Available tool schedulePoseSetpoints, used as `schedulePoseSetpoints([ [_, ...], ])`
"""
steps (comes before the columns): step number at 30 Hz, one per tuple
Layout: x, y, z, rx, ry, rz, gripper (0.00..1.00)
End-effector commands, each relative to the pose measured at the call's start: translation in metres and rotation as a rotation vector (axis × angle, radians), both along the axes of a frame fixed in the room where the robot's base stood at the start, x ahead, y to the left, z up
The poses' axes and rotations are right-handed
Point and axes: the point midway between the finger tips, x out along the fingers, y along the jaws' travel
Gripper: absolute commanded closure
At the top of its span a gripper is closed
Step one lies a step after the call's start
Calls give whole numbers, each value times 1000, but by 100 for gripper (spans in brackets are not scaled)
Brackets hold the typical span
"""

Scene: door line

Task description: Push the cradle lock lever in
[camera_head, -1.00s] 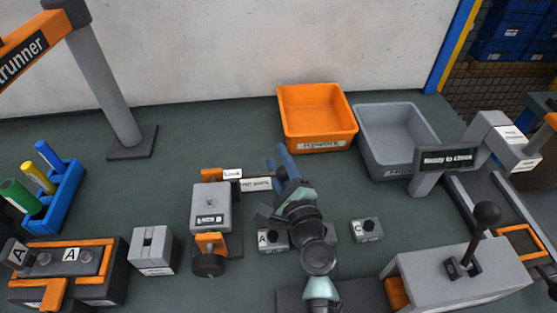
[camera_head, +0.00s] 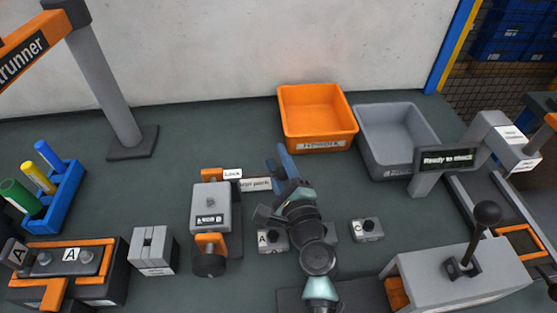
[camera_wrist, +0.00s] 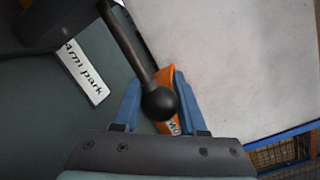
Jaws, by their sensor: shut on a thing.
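My gripper (camera_head: 283,158) shows in the head view just right of the "Arm park" label, its blue fingers toward the bins. In the wrist view its fingers (camera_wrist: 160,108) are shut on the dark ball knob (camera_wrist: 160,103) of a dark lever rod (camera_wrist: 128,40). In the head view I cannot make out this knob. The grey cradle unit (camera_head: 211,203) with orange parts stands left of my gripper, with a white "Lock" label (camera_head: 232,174) at its far right corner.
The "Arm park" label (camera_head: 255,184) lies between the cradle unit and my gripper. Small blocks A (camera_head: 271,241) and C (camera_head: 367,230) stand near my arm. Orange (camera_head: 318,112) and grey (camera_head: 397,140) bins stand behind. A grey housing with another ball-topped lever (camera_head: 486,213) is at right.

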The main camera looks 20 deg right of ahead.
Motion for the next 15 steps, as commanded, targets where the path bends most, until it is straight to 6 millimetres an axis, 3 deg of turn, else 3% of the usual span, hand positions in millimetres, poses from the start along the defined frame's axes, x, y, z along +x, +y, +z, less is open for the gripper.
schedulePoseSetpoints([
  [6,7,27,0,1,1,3,100],
  [14,8,29,-1,0,1,6,100],
  [15,8,30,-1,0,2,6,52],
])
